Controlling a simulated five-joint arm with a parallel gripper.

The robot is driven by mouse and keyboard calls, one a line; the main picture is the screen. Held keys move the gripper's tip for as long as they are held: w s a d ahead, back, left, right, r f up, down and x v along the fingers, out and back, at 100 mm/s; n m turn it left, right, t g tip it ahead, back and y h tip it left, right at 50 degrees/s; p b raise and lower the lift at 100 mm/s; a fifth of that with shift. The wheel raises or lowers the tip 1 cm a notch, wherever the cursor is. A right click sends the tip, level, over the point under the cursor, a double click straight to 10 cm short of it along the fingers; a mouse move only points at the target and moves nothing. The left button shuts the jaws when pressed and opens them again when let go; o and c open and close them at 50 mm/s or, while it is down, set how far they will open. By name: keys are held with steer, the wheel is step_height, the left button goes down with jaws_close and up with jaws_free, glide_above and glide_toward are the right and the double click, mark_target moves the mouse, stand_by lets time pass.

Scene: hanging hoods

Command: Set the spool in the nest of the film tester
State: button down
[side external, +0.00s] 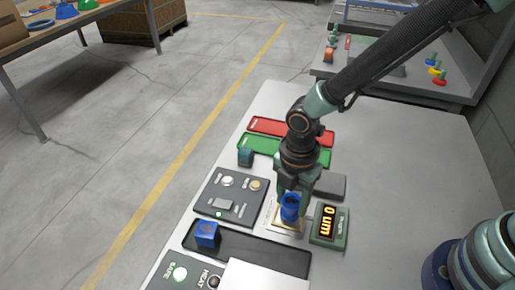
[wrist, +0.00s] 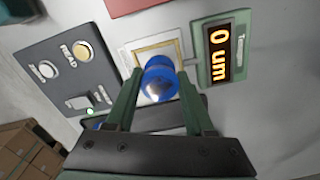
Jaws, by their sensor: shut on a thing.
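My gripper (side external: 291,203) is shut on the blue spool (side external: 290,209), which is upright between the two green fingers. In the wrist view the spool (wrist: 160,82) shows between the fingertips (wrist: 160,88). The film tester (side external: 330,225) is a green box with an orange display reading "0 um"; it also shows in the wrist view (wrist: 220,52). Beside it lies its nest, a pale square with a tan frame (side external: 272,221), seen also in the wrist view (wrist: 148,52). The spool is over the nest and hides part of it. I cannot tell whether they touch.
A dark control panel (side external: 229,202) lies left of the nest. Red (side external: 270,127) and green (side external: 290,150) trays lie behind, with a teal block (side external: 245,157). A grey block (side external: 331,187) is near the tester. The table's right is clear.

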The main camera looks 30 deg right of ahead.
steer(key=shift+f, duration=0.65)
jaws_free()
stand_by(0.4)
steer(key=shift+r, duration=0.1)
steer(key=shift+r, duration=3.4)
steer(key=s+d+r+m+t, duration=0.1)
steer(key=d+r+m+t, duration=0.1)
steer(key=d+r+m, duration=0.6)
steer(key=s+d+r+m+t, duration=0.1)
steer(key=d+r+m+t, duration=0.2)
steer(key=d+r+m, duration=0.5)
steer(key=d+m, duration=0.5)
steer(key=m, duration=0.1)
steer(key=shift+s+d+m+t, duration=0.15)
steer(key=shift+d+m+t, duration=0.15)
steer(key=shift+m, duration=0.1)
